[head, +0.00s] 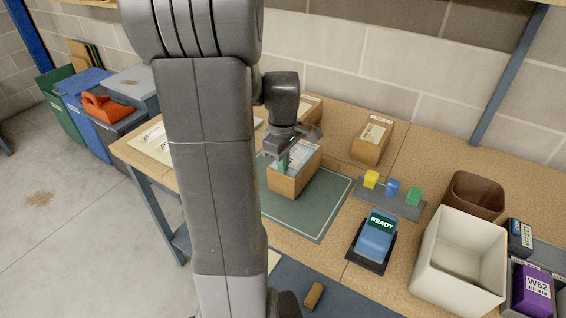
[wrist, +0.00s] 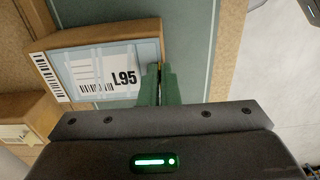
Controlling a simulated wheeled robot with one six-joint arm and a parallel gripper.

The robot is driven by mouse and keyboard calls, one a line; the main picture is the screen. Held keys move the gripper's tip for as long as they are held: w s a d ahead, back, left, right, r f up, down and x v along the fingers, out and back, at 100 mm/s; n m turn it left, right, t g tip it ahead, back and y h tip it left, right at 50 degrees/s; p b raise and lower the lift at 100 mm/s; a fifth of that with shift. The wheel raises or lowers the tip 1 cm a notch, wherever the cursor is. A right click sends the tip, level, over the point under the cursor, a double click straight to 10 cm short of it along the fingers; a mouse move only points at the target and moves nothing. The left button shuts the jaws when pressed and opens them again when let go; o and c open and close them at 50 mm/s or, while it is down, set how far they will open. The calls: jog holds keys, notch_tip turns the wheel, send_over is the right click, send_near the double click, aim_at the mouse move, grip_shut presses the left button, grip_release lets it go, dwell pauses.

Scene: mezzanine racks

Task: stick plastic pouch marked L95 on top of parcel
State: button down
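The plastic pouch marked L95 (wrist: 95,70) is pale and see-through, with a barcode and black print. It lies over the top of the brown cardboard parcel (wrist: 85,39), which also shows in the head view (head: 290,184) on a green mat. My gripper (wrist: 160,70) points down at the parcel's right end in the wrist view, its green fingers close together at the pouch's edge. In the head view my gripper (head: 284,161) is right over the parcel top. I cannot tell whether the fingertips pinch the pouch or stand slightly apart beside it.
The green mat (head: 318,228) has free room in front of the parcel. Another carton (head: 372,140) stands behind to the right. A block stand (head: 400,205), a device reading READY (head: 378,236) and a white bin (head: 455,270) stand to the right.

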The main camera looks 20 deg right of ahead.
jog(key=shift+f, duration=0.2)
dwell(0.7)
jog(key=c, duration=1.6)
grip_release()
jog(key=o, duration=0.3)
jog(key=shift+r, duration=0.15)
jog(key=shift+r+p, duration=2.8)
jog(key=shift+r, duration=0.6)
